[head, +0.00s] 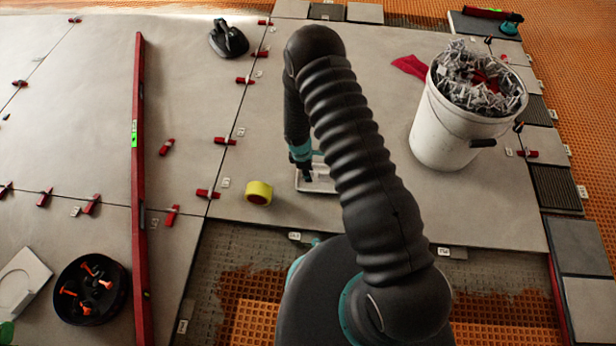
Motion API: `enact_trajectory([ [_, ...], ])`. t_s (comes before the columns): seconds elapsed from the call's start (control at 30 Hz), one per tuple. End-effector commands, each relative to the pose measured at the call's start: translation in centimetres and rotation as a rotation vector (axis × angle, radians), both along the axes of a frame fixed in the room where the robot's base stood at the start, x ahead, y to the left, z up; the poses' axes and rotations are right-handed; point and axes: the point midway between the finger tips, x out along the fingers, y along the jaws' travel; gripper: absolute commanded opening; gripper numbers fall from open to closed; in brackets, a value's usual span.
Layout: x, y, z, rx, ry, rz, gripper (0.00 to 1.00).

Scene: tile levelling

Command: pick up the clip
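My gripper (303,168) points down over a small pale tray (330,188) on the large grey tiles. My arm hides part of the tray, and I cannot see what lies in it. The fingers are too small and dark to tell whether they are open or shut. Small whitish clips (226,183) show along the tile joints, several beside red wedges (207,194). A white bucket (441,137) at the right is heaped with many grey clip-like pieces (480,85). I cannot tell which clip is meant.
A yellow tape roll (259,193) lies left of the tray. A long red level (139,230) lies across the left tiles. A black bowl (92,290) with orange pieces is at bottom left. A black tool (228,40) lies at the back. A red cloth (410,67) is near the bucket.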

Motion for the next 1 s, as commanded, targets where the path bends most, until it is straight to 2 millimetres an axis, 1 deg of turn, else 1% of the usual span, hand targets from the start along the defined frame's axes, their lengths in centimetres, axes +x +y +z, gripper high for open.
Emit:
enact_trajectory([
  [0.1, 0.0, 0.0, 0.0, 0.000, 0.000, 0.000, 0.34],
  [0.13, 0.0, 0.0, 0.0, 0.000, 0.000, 0.000, 0.32],
  [0.17, 0.0, 0.0, 0.0, 0.000, 0.000, 0.000, 0.24],
  [0.2, 0.0, 0.0, 0.0, 0.000, 0.000, 0.000, 0.14],
  [0.27, 0.0, 0.0, 0.0, 0.000, 0.000, 0.000, 0.00],
  [0.63, 0.0, 0.0, 0.1, 0.000, 0.000, 0.000, 0.00],
  [0.77, 0.0, 0.0, 0.4, 0.000, -0.001, 0.000, 0.00],
  [0.87, 0.0, 0.0, 1.1, 0.000, -0.001, 0.000, 0.00],
  [1.0, 0.1, 0.1, 3.0, 0.002, -0.003, -0.001, 0.00],
])
